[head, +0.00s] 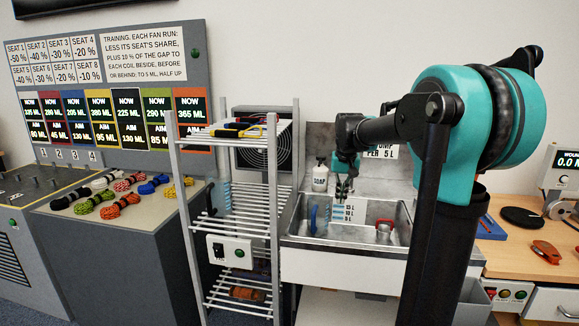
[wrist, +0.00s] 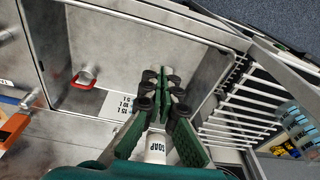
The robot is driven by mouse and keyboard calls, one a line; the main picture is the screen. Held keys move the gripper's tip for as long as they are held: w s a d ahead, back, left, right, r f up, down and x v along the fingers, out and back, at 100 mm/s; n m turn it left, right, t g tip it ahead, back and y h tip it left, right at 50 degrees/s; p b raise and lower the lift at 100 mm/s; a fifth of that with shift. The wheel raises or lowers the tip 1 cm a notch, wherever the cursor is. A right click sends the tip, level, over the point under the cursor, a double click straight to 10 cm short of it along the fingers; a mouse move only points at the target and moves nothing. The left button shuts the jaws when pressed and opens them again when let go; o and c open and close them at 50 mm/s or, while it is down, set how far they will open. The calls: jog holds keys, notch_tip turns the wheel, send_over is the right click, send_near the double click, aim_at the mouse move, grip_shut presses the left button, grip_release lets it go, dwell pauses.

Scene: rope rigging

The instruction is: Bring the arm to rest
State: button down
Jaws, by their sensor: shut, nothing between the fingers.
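My arm reaches forward from the right side of the head view, with its teal joint high and its forearm stretched to the left. My gripper (head: 343,190) hangs over the sink basin (head: 375,213), pointing down. In the wrist view the green fingers of my gripper (wrist: 172,78) are close together with nothing held between them.
A wire rack (head: 238,190) stands close on the left of the sink. Coiled ropes (head: 120,199) lie on a grey counter further left. A red-handled item (head: 384,228) is in the basin. A wooden bench (head: 530,256) with tools is on the right.

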jog(key=s+d+f+t, duration=0.1)
jog(key=s+f, duration=0.9)
jog(key=s, duration=0.3)
jog(key=s+d+f+n+t, duration=0.1)
jog(key=s+f, duration=0.9)
jog(key=s, duration=0.4)
jog(key=shift+t, duration=0.3)
